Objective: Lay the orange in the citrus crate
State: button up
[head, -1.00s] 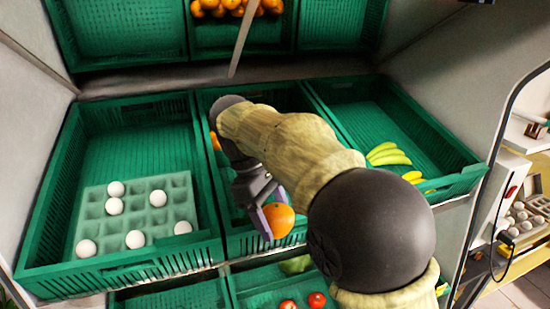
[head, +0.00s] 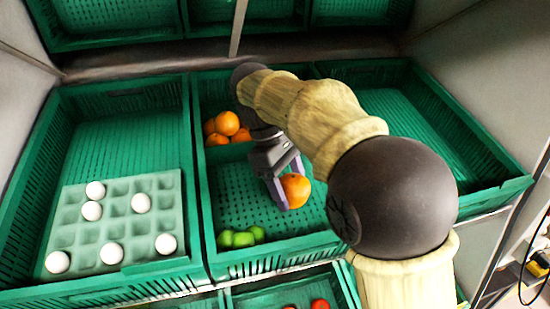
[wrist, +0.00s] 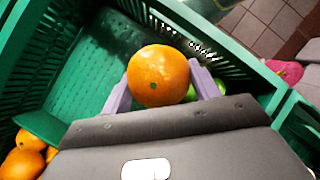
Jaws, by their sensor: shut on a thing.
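My gripper (head: 283,193) is shut on an orange (head: 296,190), held between its lavender fingers. In the wrist view the held orange (wrist: 158,75) sits between both fingertips. Orange and gripper are over the middle green crate (head: 290,250), which I take as the citrus crate. Several oranges (head: 227,123) lie at its back left, behind a low divider. Green limes (head: 242,238) lie at its front left. The other oranges (wrist: 25,155) show at lower left in the wrist view. How high the orange is above the crate floor I cannot tell.
The left crate (head: 110,276) holds a pale tray (head: 120,228) with several white eggs. The right crate (head: 440,110) is partly hidden by my arm. Another row of crates lies below. Bare floor shows in the middle crate around the limes.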

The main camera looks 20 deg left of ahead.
aim_at(289, 226)
notch_tip(289, 226, down, 6)
jog(key=p, duration=0.1)
jog(key=shift+s+d, duration=0.15)
dwell(0.4)
jog(key=shift+s+f, duration=0.1)
jog(key=shift+f, duration=0.05)
notch_tip(289, 226, down, 3)
jog(key=shift+s+p, duration=0.15)
jog(key=shift+p, duration=0.4)
jog(key=shift+f, duration=0.2)
jog(key=shift+f, duration=0.65)
